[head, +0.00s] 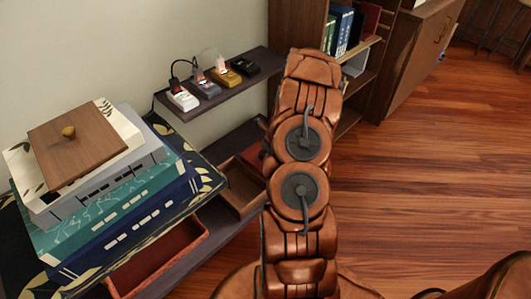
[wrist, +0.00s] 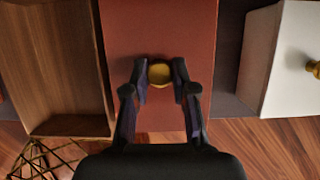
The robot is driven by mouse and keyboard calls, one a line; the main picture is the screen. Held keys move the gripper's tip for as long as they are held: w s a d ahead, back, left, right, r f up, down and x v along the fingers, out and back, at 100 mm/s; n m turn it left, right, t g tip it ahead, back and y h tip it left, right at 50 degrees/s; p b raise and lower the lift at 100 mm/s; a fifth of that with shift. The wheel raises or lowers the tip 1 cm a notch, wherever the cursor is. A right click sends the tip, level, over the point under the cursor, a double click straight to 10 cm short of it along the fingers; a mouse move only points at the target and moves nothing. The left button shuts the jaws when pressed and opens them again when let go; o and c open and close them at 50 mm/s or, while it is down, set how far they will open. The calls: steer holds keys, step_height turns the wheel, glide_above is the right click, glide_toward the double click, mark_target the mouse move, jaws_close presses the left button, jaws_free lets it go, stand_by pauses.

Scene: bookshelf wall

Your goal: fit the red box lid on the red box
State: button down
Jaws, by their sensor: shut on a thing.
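The red box (head: 120,284) is open at the top. It sits low at the lower left of the head view, partly hidden by the stack of books. In the wrist view the red lid (wrist: 160,35) is a flat panel with a round brass knob (wrist: 160,73). My gripper (wrist: 162,80) is shut on this knob, one finger on each side. I cannot tell how high the lid is above the lower shelf.
An open wooden box (head: 240,199) stands left of my arm. A white box with a brass knob (wrist: 287,60) is right of the lid. A wooden lid (head: 76,145) lies on the stacked books (head: 125,215). A wall shelf (head: 210,101) with small devices juts out above.

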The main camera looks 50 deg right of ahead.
steer(key=shift+f, duration=0.7)
steer(key=c, duration=0.9)
jaws_free()
steer(key=shift+o, duration=0.2)
steer(key=shift+r, duration=0.15)
steer(key=v, duration=1.1)
steer(key=shift+s+r, duration=0.25)
steer(key=shift+r, duration=0.05)
